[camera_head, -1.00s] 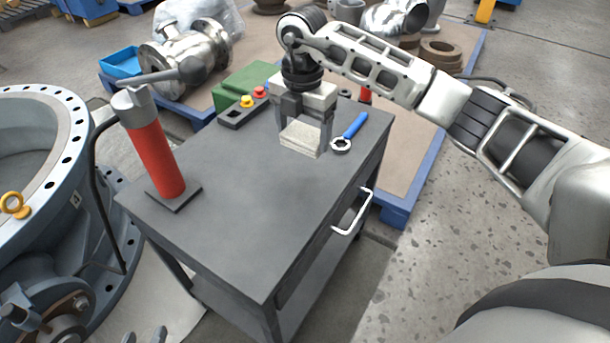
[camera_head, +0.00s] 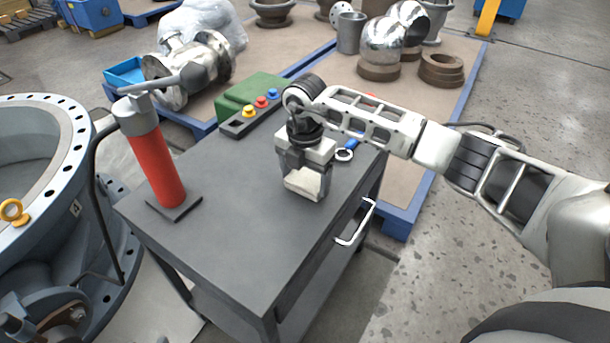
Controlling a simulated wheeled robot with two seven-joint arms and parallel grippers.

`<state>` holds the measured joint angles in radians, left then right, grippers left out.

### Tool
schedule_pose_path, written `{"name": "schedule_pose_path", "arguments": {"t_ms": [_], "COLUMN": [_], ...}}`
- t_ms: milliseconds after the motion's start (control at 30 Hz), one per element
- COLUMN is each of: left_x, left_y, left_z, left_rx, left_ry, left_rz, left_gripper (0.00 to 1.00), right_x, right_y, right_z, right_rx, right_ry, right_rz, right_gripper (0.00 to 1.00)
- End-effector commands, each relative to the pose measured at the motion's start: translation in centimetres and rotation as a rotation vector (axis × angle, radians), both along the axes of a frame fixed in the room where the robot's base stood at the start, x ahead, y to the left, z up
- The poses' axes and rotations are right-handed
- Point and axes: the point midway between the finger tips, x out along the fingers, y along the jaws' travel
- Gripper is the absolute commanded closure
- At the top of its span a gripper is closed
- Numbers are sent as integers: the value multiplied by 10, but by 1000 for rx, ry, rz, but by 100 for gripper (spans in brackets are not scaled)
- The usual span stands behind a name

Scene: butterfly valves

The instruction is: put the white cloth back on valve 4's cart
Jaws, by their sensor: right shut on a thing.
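The white cloth (camera_head: 303,184) is a small pale folded block between the fingers of my right gripper (camera_head: 305,188). The gripper is shut on it and points down over the middle-right of the grey cart's top (camera_head: 240,240). The cloth is at or just above the cart top; I cannot tell whether it touches. The fingers and wrist hide part of it. My left gripper cannot be made out in the view.
On the cart stand a red cylinder with a lever (camera_head: 158,165), a green box (camera_head: 250,92), a button strip (camera_head: 250,120) and a partly hidden blue-handled tool (camera_head: 345,154). A large flanged valve (camera_head: 45,150) stands left. The cart's front top is clear.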

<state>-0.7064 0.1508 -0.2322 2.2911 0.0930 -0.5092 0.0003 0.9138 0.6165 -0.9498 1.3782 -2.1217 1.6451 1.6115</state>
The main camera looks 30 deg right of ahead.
Motion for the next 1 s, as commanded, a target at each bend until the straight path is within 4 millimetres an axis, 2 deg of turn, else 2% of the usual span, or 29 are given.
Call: {"name": "schedule_pose_path", "arguments": {"t_ms": [67, 100, 133, 167, 433, 567, 1000], "left_x": [0, 0, 0, 0, 0, -1, -4], "left_y": [0, 0, 0, 0, 0, 1, 5], "left_z": [-2, -1, -1, -1, -1, 3, 19], "left_rx": [-1, -2, -2, -2, -2, 0, 2], "left_ry": [1, 3, 2, 3, 3, -3, -21], "left_rz": [-1, -1, -1, -1, 0, 1, 14], "left_gripper": [64, 64, 64, 64, 64, 64, 64], "right_x": [0, 0, 0, 0, 0, 1, 1], "right_y": [0, 0, 0, 0, 0, 0, 0], "right_z": [-4, -3, -2, -2, -1, 9, 98], "right_rx": [-1, 0, -1, -1, -1, 0, 0], "right_ry": [1, 0, 1, 1, 1, -2, -4], "right_rz": [0, 0, 0, 0, 0, 0, 0], "right_gripper": [42, 12, 4, 2, 2, 2, 2]}}
